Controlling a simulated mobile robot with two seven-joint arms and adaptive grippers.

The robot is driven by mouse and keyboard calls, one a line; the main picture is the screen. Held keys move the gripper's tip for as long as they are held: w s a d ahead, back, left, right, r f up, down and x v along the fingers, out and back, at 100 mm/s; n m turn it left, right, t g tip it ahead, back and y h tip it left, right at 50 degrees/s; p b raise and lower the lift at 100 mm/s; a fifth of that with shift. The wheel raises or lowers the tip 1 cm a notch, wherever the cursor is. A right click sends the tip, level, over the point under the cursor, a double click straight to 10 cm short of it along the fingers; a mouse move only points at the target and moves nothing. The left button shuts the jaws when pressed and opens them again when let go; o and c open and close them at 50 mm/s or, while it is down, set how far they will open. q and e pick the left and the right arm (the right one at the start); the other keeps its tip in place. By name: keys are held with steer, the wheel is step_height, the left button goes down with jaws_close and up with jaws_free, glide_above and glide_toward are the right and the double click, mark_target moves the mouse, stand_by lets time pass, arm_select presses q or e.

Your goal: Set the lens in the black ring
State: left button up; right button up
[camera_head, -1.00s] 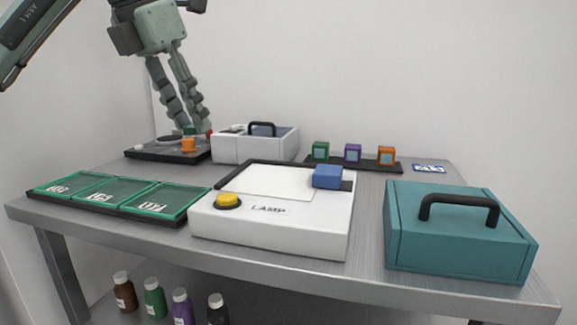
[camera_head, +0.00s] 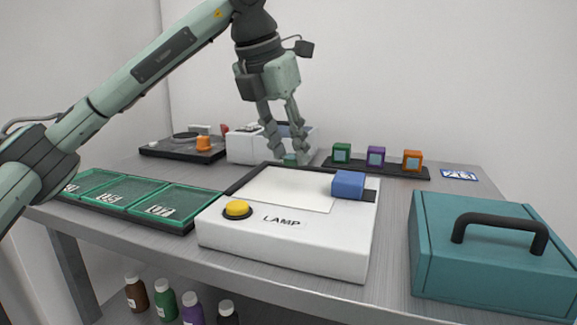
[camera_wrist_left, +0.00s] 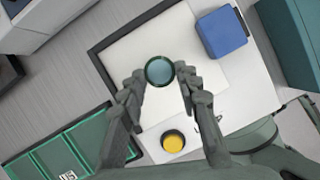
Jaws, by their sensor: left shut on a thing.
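My left gripper (camera_head: 291,158) is shut on the lens (camera_wrist_left: 160,71), a round blue-grey disc with a dark green rim. In the left wrist view the lens sits flat between the two fingertips, over the white lamp box. In the head view only a small green edge of the lens shows at the fingertips, above the back of the lamp box. A dark round part (camera_head: 185,136) that may be the black ring stands on the black platform at the back left, too small to tell clearly. My right gripper is not in view.
The lamp box (camera_head: 283,243) has a yellow button (camera_head: 237,208) and a blue block (camera_head: 348,184) on top. Green trays (camera_head: 170,203) lie left, a teal case (camera_head: 490,252) right. A white caddy (camera_head: 243,146) and several small coloured blocks (camera_head: 376,156) stand behind.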

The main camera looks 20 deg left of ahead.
mark_target(286, 159)
arm_select(q)
steer(key=shift+f, duration=2.15)
steer(key=o, duration=1.1)
steer(key=shift+c, duration=0.2)
